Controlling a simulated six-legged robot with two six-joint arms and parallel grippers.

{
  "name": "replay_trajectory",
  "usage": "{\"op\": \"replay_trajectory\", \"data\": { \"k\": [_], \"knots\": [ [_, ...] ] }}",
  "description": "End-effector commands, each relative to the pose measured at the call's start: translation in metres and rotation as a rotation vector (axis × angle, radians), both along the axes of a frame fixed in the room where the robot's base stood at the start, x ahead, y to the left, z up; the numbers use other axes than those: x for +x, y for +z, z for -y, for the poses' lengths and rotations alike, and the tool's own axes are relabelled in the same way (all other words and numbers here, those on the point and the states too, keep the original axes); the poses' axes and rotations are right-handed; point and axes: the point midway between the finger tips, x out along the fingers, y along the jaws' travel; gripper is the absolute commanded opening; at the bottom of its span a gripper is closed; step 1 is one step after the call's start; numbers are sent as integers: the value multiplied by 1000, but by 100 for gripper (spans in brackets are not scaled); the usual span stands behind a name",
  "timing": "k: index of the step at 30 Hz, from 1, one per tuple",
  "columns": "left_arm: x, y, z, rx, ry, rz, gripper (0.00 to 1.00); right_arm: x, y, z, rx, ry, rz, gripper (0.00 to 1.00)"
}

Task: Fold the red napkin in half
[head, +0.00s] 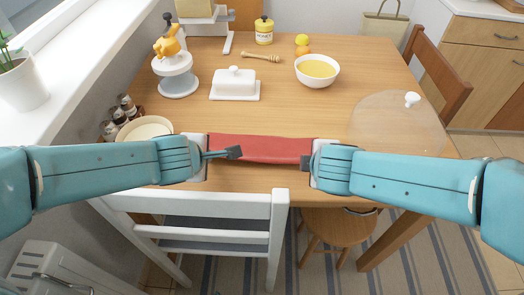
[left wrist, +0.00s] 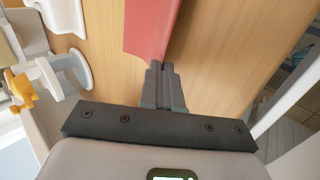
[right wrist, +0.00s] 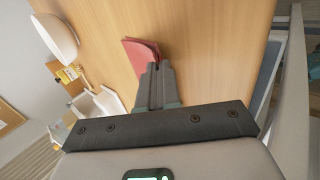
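The red napkin (head: 265,148) shows as a wide, narrow strip near the front edge of the wooden table, between my two grippers. My left gripper (head: 238,152) is at its left part; in the left wrist view the fingers (left wrist: 162,68) are together on the edge of the napkin (left wrist: 149,28). My right gripper (head: 306,162) is at its right end; in the right wrist view the fingers (right wrist: 154,70) are together at a corner of the napkin (right wrist: 138,52), where two layers seem to show. How much cloth lies between the fingers is hidden.
A white butter dish (head: 235,86), honey dipper (head: 260,57), soup bowl (head: 317,70) and juicer (head: 175,75) stand farther back. A shallow bowl (head: 144,128) is at the left, a clear lid (head: 398,120) at the right. A white chair (head: 215,235) stands in front.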

Motion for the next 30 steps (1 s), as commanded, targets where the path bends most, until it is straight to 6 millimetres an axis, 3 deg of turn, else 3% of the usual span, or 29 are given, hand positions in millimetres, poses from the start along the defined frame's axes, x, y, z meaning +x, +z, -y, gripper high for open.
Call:
{"op": "replay_trajectory", "data": {
  "k": [9,10,14,25,30],
  "knots": [
    [-1,-1,0,0,0,7,0,-1,0,0,1,0,8,0],
    [-1,-1,0,0,0,7,6,-1,0,0,1,0,8,6],
    [-1,-1,0,0,0,6,47,-1,0,0,1,-1,7,47],
    [-3,0,0,1,1,7,47,-3,0,0,1,-1,8,47],
    [-10,22,0,-3,3,13,47,-10,22,-1,3,-1,12,47]
  ]
}}
